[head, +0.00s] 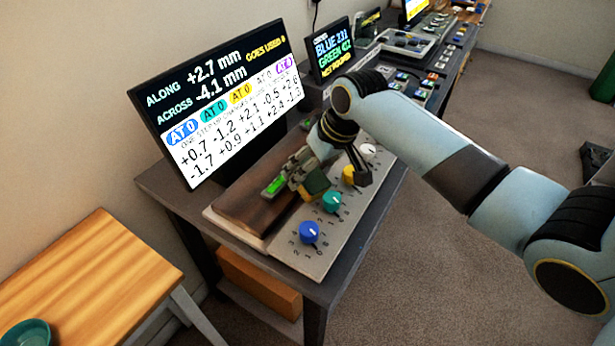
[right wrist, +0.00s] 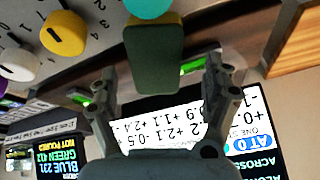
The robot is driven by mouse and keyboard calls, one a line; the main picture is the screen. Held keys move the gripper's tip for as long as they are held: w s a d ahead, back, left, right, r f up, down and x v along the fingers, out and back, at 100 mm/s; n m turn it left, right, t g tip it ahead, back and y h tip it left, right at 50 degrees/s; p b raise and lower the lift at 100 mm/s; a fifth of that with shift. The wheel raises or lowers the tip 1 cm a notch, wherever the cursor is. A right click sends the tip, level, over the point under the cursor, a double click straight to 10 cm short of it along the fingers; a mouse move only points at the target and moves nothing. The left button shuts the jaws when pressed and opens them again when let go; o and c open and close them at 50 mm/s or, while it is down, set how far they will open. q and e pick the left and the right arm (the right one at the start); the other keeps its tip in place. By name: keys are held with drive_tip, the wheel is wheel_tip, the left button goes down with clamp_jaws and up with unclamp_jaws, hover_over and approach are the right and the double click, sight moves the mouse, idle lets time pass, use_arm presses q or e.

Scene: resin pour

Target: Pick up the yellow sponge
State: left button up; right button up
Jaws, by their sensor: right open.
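The sponge has a dark green face and yellow sides. In the right wrist view the sponge (right wrist: 153,58) stands between and a little beyond the two open fingers, with a gap on both sides. In the head view the sponge (head: 316,182) shows small, partly hidden by my right gripper (head: 303,172). The right gripper (right wrist: 160,72) is open and holds nothing. It reaches down over the brown wooden block on the panel. My left gripper is in neither view.
A panel (head: 290,258) carries blue (head: 309,232), teal (head: 331,202), yellow (head: 349,175) and white (head: 368,150) knobs close beside the sponge. A large screen (head: 220,100) stands behind. A wooden stool (head: 90,270) is at the left. Open floor lies right of the desk.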

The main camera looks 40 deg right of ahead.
drive_tip(key=x, duration=0.4)
drive_tip(key=shift+w+d+f, duration=0.1)
drive_tip(key=shift+d, duration=0.1)
drive_tip(key=c, duration=0.9)
